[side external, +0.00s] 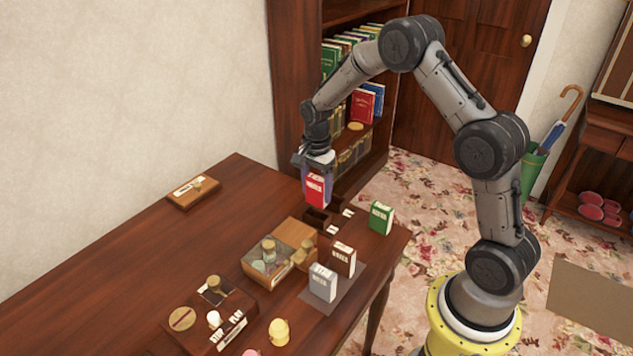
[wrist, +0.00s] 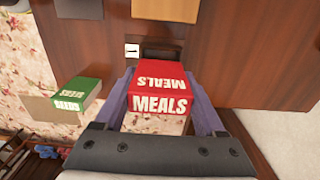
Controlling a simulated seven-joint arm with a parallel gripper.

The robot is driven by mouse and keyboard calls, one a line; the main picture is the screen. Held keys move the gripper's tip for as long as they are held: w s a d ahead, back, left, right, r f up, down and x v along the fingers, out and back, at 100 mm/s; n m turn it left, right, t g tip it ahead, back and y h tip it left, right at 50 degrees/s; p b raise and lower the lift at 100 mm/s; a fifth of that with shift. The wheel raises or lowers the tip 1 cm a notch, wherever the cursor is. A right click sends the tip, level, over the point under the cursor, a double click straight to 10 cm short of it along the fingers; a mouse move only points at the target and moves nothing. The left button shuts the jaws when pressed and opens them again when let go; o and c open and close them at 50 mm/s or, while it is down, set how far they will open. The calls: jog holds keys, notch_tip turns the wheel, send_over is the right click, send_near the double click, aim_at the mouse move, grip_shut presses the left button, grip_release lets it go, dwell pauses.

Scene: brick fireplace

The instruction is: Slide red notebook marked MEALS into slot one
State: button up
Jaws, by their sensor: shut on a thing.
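The red notebook (side external: 316,188) marked MEALS hangs upright in my gripper (side external: 317,178), above the slotted wooden holder (side external: 327,228) near the table's far edge. In the wrist view the red notebook (wrist: 160,88) shows its white MEALS lettering on two faces, held between the purple fingers of my gripper (wrist: 163,100). A small white label with a single stroke (wrist: 132,51) lies just beyond it, beside a dark slot opening (wrist: 162,52). The notebook's lower end looks close to the holder; whether it has entered a slot I cannot tell.
A green notebook (side external: 380,217) stands right of the holder. A brown notebook (side external: 343,259) and a grey notebook (side external: 323,282) stand on a grey mat nearer the front. A divided wooden box (side external: 263,285) stands left of them. The table's left back is mostly clear.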

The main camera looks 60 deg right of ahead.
aim_at(317, 205)
jog(key=shift+f, duration=1.3)
jog(key=shift+f, duration=1.65)
dwell(0.5)
jog(key=o, duration=1.4)
jog(key=shift+c, duration=0.2)
notch_tip(317, 205, up, 14)
jog(key=shift+f, duration=0.1)
